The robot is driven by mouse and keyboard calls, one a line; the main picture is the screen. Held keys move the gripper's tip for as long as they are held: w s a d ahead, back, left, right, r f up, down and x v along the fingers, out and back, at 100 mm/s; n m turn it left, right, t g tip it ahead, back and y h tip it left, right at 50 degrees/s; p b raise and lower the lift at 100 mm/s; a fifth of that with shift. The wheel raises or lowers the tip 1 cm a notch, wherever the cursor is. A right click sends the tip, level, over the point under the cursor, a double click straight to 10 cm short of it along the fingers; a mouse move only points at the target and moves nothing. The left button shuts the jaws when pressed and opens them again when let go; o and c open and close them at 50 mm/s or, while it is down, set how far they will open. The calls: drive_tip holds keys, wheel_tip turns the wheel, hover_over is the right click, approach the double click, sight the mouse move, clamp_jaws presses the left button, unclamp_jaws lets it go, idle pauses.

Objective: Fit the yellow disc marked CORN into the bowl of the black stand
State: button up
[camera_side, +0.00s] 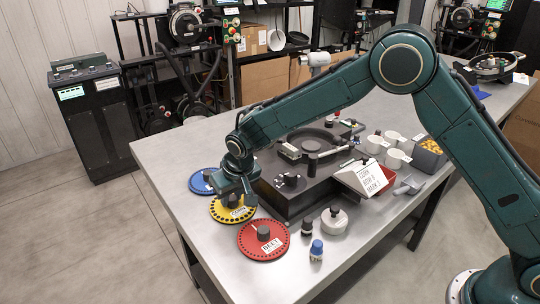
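The yellow disc (221,214) lies at the left front of the table, with dark holes around its rim and a white label partly readable as CORN. My gripper (236,199) points down over its middle and hides the centre knob. I cannot tell whether the fingers are around the knob or touching it, or how far they are apart. The black stand (291,203) is just right of the disc. Its round dark bowl (312,139) is in the top towards the back and appears empty.
A blue disc (199,187) is behind the yellow disc, and a red disc (252,248) in front. A white sign (372,178), white cups (395,158) and a yellow-filled container (428,154) are right of the stand. Small knobbed parts (334,220) stand in front.

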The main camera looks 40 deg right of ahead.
sight(232, 197)
drive_tip(key=c, duration=0.3)
drive_tip(key=shift+r, duration=0.6)
drive_tip(key=shift+c, duration=0.2)
drive_tip(key=shift+r, duration=0.4)
drive_tip(key=shift+r, duration=0.55)
wheel_tip(232, 197, up, 19)
drive_tip(key=d+m+h, duration=0.2)
drive_tip(key=d+m, duration=0.4)
drive_tip(key=d, duration=2)
drive_tip(key=shift+g, duration=0.3)
drive_tip(key=shift+s+d+f, duration=0.15)
drive_tip(key=shift+f, duration=1.15)
drive_tip(key=shift+s+d+f, duration=0.1)
drive_tip(key=shift+f, duration=1.15)
